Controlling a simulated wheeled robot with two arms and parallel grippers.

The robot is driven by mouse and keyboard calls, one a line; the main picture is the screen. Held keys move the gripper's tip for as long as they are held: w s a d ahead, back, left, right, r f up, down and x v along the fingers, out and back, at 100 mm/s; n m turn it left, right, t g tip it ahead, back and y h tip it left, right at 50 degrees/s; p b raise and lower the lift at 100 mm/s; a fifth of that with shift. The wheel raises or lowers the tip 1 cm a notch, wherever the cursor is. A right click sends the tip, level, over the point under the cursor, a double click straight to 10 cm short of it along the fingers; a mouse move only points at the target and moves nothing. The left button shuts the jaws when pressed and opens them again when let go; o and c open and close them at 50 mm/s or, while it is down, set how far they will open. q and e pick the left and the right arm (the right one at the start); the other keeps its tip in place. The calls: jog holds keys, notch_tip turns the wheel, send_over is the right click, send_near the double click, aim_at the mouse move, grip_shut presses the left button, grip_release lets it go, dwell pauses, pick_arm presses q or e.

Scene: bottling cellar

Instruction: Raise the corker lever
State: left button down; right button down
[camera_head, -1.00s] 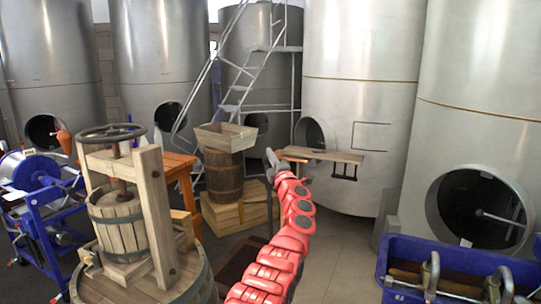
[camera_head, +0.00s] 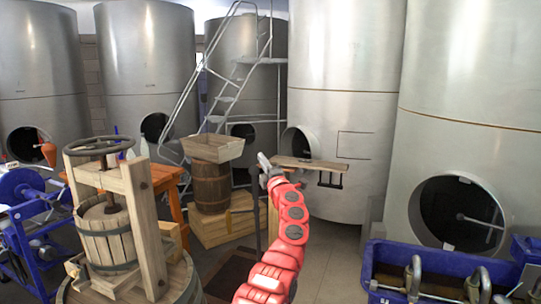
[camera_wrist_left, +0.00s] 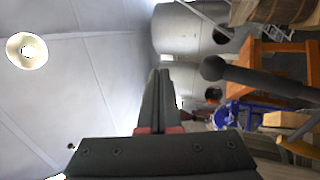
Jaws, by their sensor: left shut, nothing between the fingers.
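My left gripper (camera_head: 265,163) is at the end of my red arm, near the middle of the head view. In the left wrist view its dark fingers (camera_wrist_left: 158,100) are together, with nothing between them. A dark rod with a ball knob (camera_wrist_left: 212,68), which looks like the corker lever, lies right of the fingers in that view, apart from them in the picture. In the head view a thin dark post (camera_head: 257,232), perhaps part of the corker, stands behind my arm; the lever cannot be made out there. My right gripper is not in view.
A wooden basket press (camera_head: 107,240) stands on a barrel at left. A wooden barrel (camera_head: 211,190) stands on a crate behind my arm. A blue bin (camera_head: 440,258) is at lower right. Large steel tanks (camera_head: 345,60) line the back. Floor shows between arm and bin.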

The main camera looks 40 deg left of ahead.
pick_arm(q)
jog(key=s+d+r+b, duration=0.1)
jog(key=s+d+r, duration=0.2)
jog(key=d+r, duration=0.1)
jog(key=shift+s+d+r+b, duration=0.2)
jog(key=shift+d+b, duration=0.1)
jog(key=shift+d, duration=0.45)
jog(key=shift+w+a+f, duration=0.1)
jog(key=shift+w+f, duration=0.05)
